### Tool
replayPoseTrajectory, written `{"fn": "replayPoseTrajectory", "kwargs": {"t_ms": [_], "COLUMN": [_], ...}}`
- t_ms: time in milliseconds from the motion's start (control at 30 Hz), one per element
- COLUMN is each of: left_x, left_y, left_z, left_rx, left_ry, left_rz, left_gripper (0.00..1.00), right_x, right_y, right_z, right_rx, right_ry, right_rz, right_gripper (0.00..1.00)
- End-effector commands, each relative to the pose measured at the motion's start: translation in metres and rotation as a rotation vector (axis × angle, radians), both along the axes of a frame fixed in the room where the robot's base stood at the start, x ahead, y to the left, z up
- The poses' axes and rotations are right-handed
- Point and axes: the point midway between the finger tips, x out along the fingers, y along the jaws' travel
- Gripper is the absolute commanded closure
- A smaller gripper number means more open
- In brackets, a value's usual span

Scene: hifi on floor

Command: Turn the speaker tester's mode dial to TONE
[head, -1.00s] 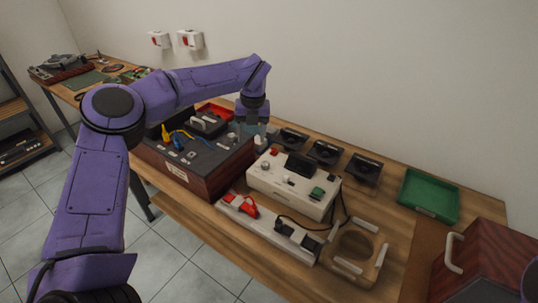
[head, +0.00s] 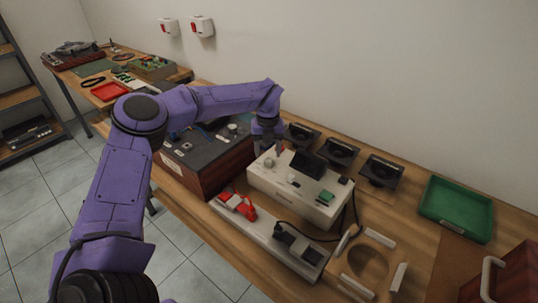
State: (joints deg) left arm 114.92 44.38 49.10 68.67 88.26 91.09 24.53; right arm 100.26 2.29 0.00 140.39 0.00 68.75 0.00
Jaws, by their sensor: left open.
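The speaker tester appears to be the white box (head: 305,205) on the wooden bench, with a dark tilted screen (head: 308,163), a green patch and small controls on top. A pale round knob (head: 269,163) stands at its back left corner; its markings are too small to read, so I cannot tell which mode is set. My left gripper (head: 269,148) is open and points down just behind and above that knob. The fingers are small and partly hidden, and I cannot tell whether they touch anything. My right gripper is not in view.
A dark wood-sided box (head: 205,170) stands left of the tester, partly behind my left arm. Several black speaker units (head: 340,152) line the back. A long white strip (head: 265,236) with red and black parts lies in front. A green tray (head: 456,208) is at right.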

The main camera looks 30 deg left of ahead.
Motion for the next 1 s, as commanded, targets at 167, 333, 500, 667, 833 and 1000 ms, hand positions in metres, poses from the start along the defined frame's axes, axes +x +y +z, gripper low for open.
{"fn": "replayPoseTrajectory", "kwargs": {"t_ms": [167, 333, 500, 667, 833, 1000], "left_x": [0.000, 0.002, 0.002, 0.002, 0.002, 0.002], "left_y": [-0.002, -0.003, -0.003, -0.002, -0.002, -0.002], "left_z": [-0.024, -0.030, -0.030, -0.030, -0.030, -0.030], "left_rx": [0.000, -0.001, -0.001, -0.001, 0.000, 0.000], "left_ry": [0.002, -0.001, -0.001, -0.001, 0.000, 0.000], "left_rz": [-0.002, -0.005, -0.005, -0.005, -0.008, -0.041], "left_gripper": [0.41, 0.41, 0.47, 0.97, 0.97, 0.97], "right_x": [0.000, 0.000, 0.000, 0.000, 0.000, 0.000], "right_y": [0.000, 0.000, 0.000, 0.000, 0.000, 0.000], "right_z": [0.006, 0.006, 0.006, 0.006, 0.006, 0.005], "right_rx": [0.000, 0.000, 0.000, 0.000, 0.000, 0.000], "right_ry": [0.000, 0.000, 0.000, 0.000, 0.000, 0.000], "right_rz": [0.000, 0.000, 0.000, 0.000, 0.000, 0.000], "right_gripper": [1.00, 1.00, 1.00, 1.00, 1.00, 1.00]}}
